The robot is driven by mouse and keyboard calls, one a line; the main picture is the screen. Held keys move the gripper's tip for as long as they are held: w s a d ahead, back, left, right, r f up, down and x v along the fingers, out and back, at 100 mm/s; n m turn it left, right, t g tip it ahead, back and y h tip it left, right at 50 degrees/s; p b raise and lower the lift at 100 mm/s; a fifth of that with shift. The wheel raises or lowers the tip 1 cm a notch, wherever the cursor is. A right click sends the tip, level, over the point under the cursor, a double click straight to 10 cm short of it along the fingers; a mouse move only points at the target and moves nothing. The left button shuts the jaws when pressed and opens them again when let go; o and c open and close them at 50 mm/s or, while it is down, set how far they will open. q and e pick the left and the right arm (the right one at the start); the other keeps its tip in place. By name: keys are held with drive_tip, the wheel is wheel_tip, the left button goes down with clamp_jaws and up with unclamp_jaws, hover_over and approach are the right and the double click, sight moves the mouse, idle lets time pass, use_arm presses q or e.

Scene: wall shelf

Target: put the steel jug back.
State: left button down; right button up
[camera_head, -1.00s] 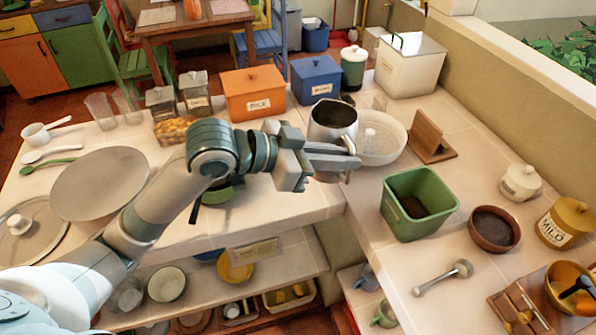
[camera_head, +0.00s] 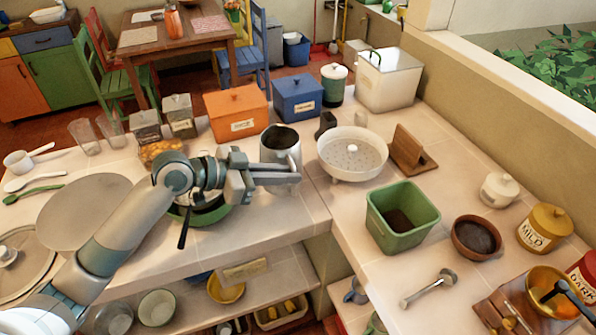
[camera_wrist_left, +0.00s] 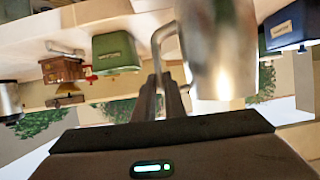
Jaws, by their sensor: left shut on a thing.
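The steel jug (camera_head: 281,145) is upright at the middle of the counter in the head view, left of the white colander. My left gripper (camera_head: 290,173) is shut on its handle side; in the left wrist view the fingers (camera_wrist_left: 163,98) close on the handle beside the jug's shiny body (camera_wrist_left: 217,50). I cannot tell whether the jug's base touches the counter. My right gripper is in neither view.
A white colander (camera_head: 352,172) stands close right of the jug. An orange box (camera_head: 236,100) and a blue box (camera_head: 298,86) stand behind. A green pan (camera_head: 202,214) lies left, under my arm. A green bin (camera_head: 400,246) is at the right.

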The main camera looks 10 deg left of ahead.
use_arm(q)
drive_tip(key=shift+w+a+f, duration=0.1)
drive_tip(key=shift+w+a, duration=0.15)
drive_tip(key=shift+a, duration=0.1)
wheel_tip(320, 180, down, 4)
drive_tip(key=shift+p, duration=0.8)
drive_tip(key=shift+f, duration=0.15)
drive_tip(key=c, duration=1.8)
unclamp_jaws()
drive_tip(key=shift+s+f, duration=0.1)
